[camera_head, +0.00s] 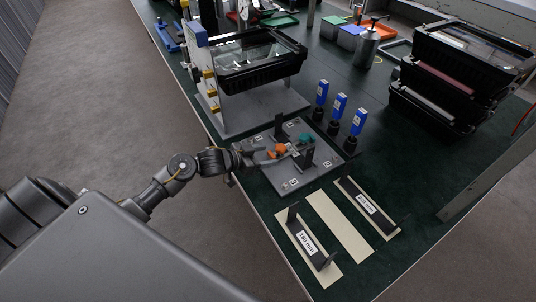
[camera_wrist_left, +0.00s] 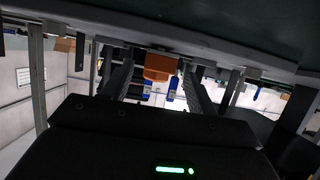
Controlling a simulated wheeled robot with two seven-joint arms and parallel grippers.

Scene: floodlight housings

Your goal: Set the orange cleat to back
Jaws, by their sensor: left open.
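The orange cleat (camera_head: 281,149) sits on a grey plate fixture (camera_head: 290,184) on the green table, and its exact setting is too small to read. A teal cleat (camera_head: 305,138) is just beyond it on the same fixture. My left gripper (camera_head: 266,153) reaches in from the left, close beside the orange cleat. In the left wrist view the orange cleat (camera_wrist_left: 160,67) shows between the two dark fingers of the open left gripper (camera_wrist_left: 156,74). I cannot tell whether a finger touches it. My right gripper is not in view.
Blue-topped tools (camera_head: 340,104) stand in black holders behind the fixture. A grey stand with a black floodlight housing (camera_head: 262,66) is at the back left. Stacked housings (camera_head: 455,75) are at the right. Labelled black brackets (camera_head: 312,243) lie on pale strips in front.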

